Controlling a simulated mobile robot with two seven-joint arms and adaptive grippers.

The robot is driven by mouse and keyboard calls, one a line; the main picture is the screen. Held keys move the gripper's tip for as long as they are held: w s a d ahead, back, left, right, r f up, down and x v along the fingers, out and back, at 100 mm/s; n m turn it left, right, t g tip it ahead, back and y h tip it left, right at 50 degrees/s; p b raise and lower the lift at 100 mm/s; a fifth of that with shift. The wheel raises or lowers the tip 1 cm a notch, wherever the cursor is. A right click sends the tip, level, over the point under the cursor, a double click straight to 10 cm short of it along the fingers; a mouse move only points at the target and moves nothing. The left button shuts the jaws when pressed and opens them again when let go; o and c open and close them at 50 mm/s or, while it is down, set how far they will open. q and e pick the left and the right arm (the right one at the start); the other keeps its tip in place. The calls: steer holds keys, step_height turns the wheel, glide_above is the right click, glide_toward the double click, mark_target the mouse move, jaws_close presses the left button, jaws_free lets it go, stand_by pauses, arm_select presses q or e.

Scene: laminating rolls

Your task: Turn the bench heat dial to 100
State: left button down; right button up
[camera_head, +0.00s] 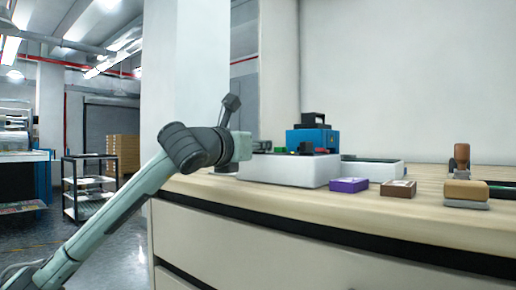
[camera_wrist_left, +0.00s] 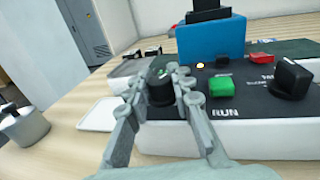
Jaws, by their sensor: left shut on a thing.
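A white control box (camera_head: 290,169) with a dark top stands on the wooden bench. In the left wrist view its top carries a black dial knob (camera_wrist_left: 160,90) near the left end. My left gripper (camera_wrist_left: 172,76) is shut on this knob, one finger on each side. The knob's pointer and any scale around it are hidden or too small to read. In the head view my left gripper (camera_head: 245,147) reaches the left end of the box, and its fingertips are hard to make out. My right gripper is in neither view.
The box top also has a green RUN button (camera_wrist_left: 221,89), a red button (camera_wrist_left: 261,58) and another black knob (camera_wrist_left: 291,80). A blue box (camera_head: 313,137) stands behind. A purple block (camera_head: 348,185), a brown block (camera_head: 398,189) and a wood-handled stamp (camera_head: 466,191) lie to the right.

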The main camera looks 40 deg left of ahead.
arm_select(q)
steer(key=shift+d+f+y, duration=0.1)
steer(key=shift+y, duration=0.4)
steer(key=c, duration=1.3)
jaws_free()
